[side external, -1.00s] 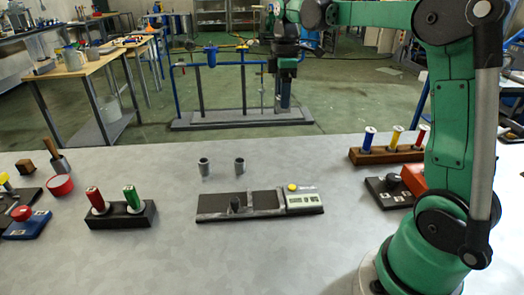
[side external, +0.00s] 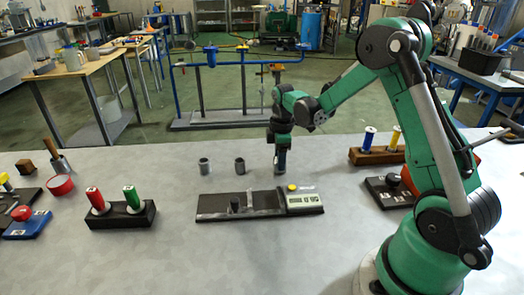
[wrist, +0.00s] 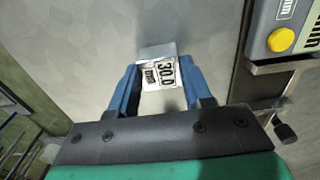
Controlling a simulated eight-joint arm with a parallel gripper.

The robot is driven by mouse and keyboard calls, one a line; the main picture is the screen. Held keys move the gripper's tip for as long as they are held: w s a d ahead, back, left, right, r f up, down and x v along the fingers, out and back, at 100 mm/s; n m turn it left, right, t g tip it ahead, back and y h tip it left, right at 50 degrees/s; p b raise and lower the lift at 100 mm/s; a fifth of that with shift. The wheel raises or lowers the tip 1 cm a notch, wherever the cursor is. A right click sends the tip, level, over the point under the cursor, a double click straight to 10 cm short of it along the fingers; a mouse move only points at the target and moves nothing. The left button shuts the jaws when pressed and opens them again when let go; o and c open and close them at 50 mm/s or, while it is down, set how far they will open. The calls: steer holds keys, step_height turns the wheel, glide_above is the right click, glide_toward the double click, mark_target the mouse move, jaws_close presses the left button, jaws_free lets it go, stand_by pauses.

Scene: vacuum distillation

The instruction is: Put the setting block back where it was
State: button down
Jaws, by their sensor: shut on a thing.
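The setting block (wrist: 160,75) is a small silver-grey block with a white label reading 30.0. In the wrist view my gripper (wrist: 158,92) is shut on it, a blue finger on each side. In the side view my gripper (side external: 280,168) points down, low over the table just behind the measuring gauge; the block is hard to make out there. I cannot tell whether the block touches the table.
A black holder (side external: 122,216) with red and green spools is at left. A wooden rack (side external: 375,157) with coloured spools and a dark box (side external: 385,190) are at right.

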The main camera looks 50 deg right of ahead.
steer(key=shift+f, duration=0.1)
steer(key=shift+c, duration=1.8)
jaws_free()
step_height(320, 180, up, 11)
steer(key=s+a+m+t, duration=0.3)
steer(key=s+a+m, duration=0.1)
steer(key=a, duration=0.3)
steer(key=s+a+r+m+t, duration=0.1)
steer(key=s+a+m+t, duration=0.3)
steer(key=a, duration=0.3)
steer(key=shift+s+a+r+m, duration=0.2)
steer(key=shift+s+a+m, duration=0.1)
steer(key=shift+a+m, duration=0.15)
